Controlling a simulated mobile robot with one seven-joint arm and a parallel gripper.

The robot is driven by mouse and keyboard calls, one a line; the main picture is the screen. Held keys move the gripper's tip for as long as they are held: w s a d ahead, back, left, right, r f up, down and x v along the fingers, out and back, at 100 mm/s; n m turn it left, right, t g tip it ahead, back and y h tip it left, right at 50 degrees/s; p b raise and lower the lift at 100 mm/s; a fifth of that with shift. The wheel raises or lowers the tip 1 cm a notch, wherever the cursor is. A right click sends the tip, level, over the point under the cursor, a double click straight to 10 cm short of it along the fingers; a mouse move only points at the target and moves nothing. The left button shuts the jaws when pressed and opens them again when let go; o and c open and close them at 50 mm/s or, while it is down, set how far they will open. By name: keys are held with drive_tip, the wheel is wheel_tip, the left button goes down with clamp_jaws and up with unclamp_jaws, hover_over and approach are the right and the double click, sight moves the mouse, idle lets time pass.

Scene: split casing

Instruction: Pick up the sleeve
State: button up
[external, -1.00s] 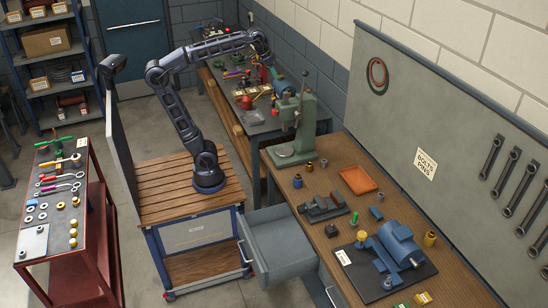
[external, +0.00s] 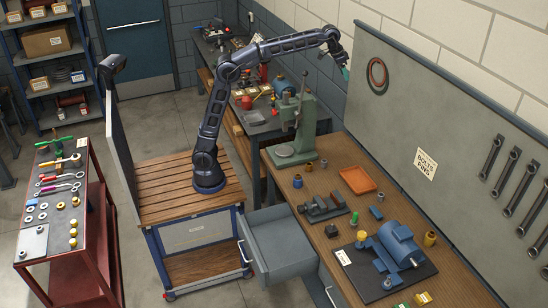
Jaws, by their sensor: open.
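My gripper (external: 344,66) is high at the upper right, in front of the wall near the red cable loop, well above the workbench (external: 325,262). It is open; nothing shows clearly between its fingers. I cannot tell which small part is the sleeve.
A green press (external: 297,130) stands at the back of the bench. A dark vise (external: 323,208), an orange tray (external: 358,180) and a blue motor casing (external: 398,245) on a black plate lie on it. An open grey drawer (external: 275,245) juts out at the front.

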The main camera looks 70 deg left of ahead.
drive_tip(key=w+d+f+m, duration=0.1)
drive_tip(key=w+d+f, duration=0.25)
drive_tip(key=d, duration=0.35)
drive_tip(key=w+d+f, duration=0.2)
drive_tip(key=w+d, duration=0.3)
drive_tip(key=d, duration=0.2)
drive_tip(key=m, duration=0.2)
hover_over(381, 195)
drive_tip(key=s, duration=0.2)
drive_tip(key=f, duration=5.3)
drive_tip(key=shift+s+a+f, duration=0.1)
drive_tip(key=shift+a, duration=0.15)
drive_tip(key=shift+s+d+x, duration=0.1)
drive_tip(key=shift+d+x, duration=0.1)
drive_tip(key=shift+x, duration=1.1)
drive_tip(key=shift+s+d+x, duration=0.1)
drive_tip(key=shift+d+x, duration=0.05)
drive_tip(key=shift+x, duration=1.15)
drive_tip(key=c, duration=1.2)
drive_tip(key=shift+o, duration=0.2)
